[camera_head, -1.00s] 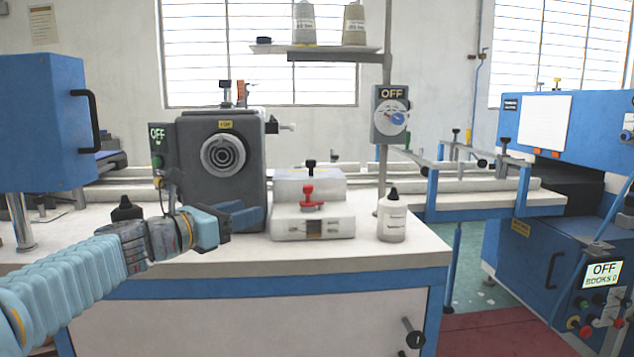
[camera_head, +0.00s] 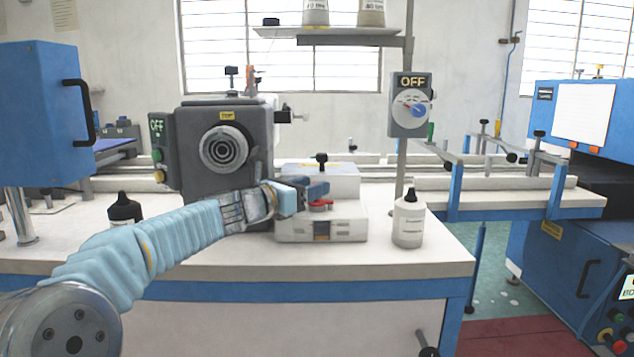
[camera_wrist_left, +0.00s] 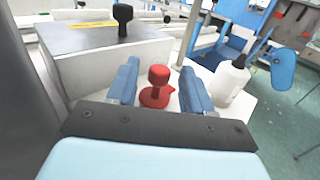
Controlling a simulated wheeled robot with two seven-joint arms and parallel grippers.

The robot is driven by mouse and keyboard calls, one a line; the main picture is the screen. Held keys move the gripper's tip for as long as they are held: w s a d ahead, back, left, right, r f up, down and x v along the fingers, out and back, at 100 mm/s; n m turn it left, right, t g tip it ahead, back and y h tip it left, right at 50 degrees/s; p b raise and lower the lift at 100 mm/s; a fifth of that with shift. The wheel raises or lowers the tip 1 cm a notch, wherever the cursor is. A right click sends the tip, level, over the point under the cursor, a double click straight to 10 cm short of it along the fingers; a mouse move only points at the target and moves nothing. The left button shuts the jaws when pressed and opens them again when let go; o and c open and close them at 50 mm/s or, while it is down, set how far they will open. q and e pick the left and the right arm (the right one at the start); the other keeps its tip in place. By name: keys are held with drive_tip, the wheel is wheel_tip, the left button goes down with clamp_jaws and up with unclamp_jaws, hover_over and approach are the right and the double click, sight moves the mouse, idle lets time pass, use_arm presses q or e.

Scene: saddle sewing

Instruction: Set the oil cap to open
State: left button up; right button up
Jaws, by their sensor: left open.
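A red knob-shaped cap (camera_head: 320,205) sits on the white box (camera_head: 340,230) on the bench. In the head view my left gripper (camera_head: 311,187) partly covers it. In the left wrist view the red cap (camera_wrist_left: 158,86) stands upright between the two blue fingers of my left gripper (camera_wrist_left: 160,88). The fingers are open, with a visible gap on each side of the cap. A small red pointer sticks out at the right of its base. I see no writing that tells its setting. My right gripper is not in view.
A black knob (camera_head: 321,158) stands on the upper step of the box. A white bottle (camera_head: 409,220) stands right of it. The dark grey machine (camera_head: 190,150) is behind my left forearm. A black-capped bottle (camera_head: 124,209) stands at the left. The bench front is clear.

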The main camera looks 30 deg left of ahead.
use_arm(q)
drive_tip(key=shift+x, duration=1.25)
